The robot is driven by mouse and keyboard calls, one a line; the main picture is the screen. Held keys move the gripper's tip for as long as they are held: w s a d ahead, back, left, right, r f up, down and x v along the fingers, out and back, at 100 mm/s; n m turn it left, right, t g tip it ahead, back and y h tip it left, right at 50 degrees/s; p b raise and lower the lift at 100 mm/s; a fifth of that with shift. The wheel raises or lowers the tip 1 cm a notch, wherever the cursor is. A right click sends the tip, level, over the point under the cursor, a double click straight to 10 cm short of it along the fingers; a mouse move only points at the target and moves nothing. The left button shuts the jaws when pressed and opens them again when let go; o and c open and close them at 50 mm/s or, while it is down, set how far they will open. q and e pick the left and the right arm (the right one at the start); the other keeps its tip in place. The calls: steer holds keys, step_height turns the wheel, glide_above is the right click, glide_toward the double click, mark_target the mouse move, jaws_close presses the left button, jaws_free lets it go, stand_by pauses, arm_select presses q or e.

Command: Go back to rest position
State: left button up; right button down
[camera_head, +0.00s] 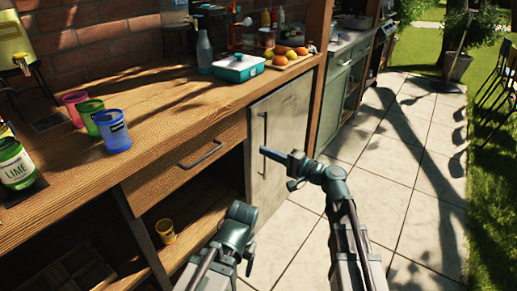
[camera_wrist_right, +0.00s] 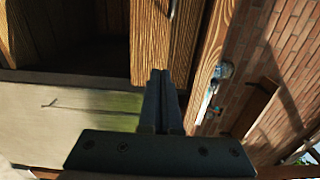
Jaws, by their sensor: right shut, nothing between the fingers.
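My right gripper (camera_head: 268,153) is shut and empty, in front of the grey cabinet door (camera_head: 280,135) in the head view. In the right wrist view its two fingers (camera_wrist_right: 159,75) lie together with nothing between them. My left arm's dark end (camera_head: 240,213) shows at the lower middle of the head view. Its fingers do not show clearly.
The wooden counter (camera_head: 165,95) holds red (camera_head: 73,106), green (camera_head: 90,117) and blue cups (camera_head: 114,130), a lime bottle (camera_head: 14,163), a teal box (camera_head: 238,68) and a fruit tray (camera_head: 283,66). A yellow cup (camera_head: 165,231) stands on the lower shelf.

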steer(key=shift+s+d, duration=0.15)
steer(key=s+d+f+n+g+h, duration=0.1)
steer(key=s+f+n+g+h, duration=0.2)
steer(key=s+f, duration=0.35)
steer(key=s+f+n+g+h, duration=0.2)
steer(key=s+f+g+h, duration=0.15)
steer(key=f, duration=0.55)
steer(key=s+d+f+n+g+h, duration=0.1)
steer(key=s+d+f+g+h, duration=0.1)
steer(key=s+d+f+h, duration=0.25)
steer(key=s+d+f+n+g+h, duration=0.1)
steer(key=s+d+f+g+h, duration=0.1)
steer(key=s+d+h, duration=0.35)
steer(key=s+a+n, duration=0.4)
steer(key=s+a, duration=0.1)
steer(key=a, duration=0.3)
step_height(320, 180, up, 31)
steer(key=p, duration=3.1)
steer(key=shift+s+y, duration=0.2)
steer(key=shift+y, duration=0.15)
